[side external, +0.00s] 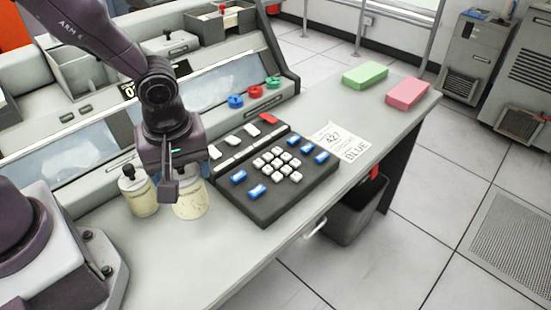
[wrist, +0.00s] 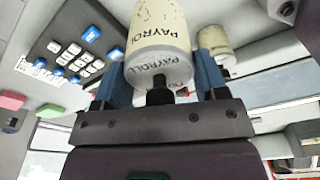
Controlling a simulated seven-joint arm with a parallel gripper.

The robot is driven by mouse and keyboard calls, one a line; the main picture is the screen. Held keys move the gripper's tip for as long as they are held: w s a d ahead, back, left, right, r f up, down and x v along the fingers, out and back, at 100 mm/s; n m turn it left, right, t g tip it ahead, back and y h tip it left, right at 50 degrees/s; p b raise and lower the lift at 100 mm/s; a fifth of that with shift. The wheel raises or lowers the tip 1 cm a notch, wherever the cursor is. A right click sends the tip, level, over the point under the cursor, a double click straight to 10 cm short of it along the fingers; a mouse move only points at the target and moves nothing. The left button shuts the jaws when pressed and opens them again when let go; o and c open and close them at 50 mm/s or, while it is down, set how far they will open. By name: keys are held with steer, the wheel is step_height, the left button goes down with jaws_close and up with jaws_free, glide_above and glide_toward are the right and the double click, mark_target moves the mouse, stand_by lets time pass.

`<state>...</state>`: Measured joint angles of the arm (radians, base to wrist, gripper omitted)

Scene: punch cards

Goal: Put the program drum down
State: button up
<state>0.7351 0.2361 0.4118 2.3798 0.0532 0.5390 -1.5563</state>
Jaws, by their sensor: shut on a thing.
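The program drum, a cream cylinder (side external: 191,205), stands upright below my gripper (side external: 172,188) in the side view. In the wrist view the drum (wrist: 160,28) is lettered PAYROLL, and its dark knob lies between the two fingers of my gripper (wrist: 162,90). My gripper is shut on the drum by its knob. I cannot tell whether the drum's base touches the desk. The top of the drum is partly hidden by the gripper in the side view. A second similar drum (side external: 140,196) with a black knob stands just left of it.
A dark keypad (side external: 262,205) with white and blue keys lies just right of the held drum. A paper note (side external: 345,142) reads 427 and BLUE. Green (side external: 365,74) and pink (side external: 407,92) blocks lie at the far right. The desk's front (side external: 180,265) is clear.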

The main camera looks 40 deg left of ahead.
steer(key=shift+s+a+f+n, duration=0.4)
steer(key=shift+s+f+n, duration=0.1)
steer(key=shift+f+n, duration=0.2)
steer(key=shift+w+d+n, duration=0.15)
steer(key=shift+w+n, duration=0.25)
steer(key=shift+n, duration=0.4)
steer(key=shift+f, duration=4.05)
steer(key=shift+f, duration=0.15)
steer(key=o, duration=1.1)
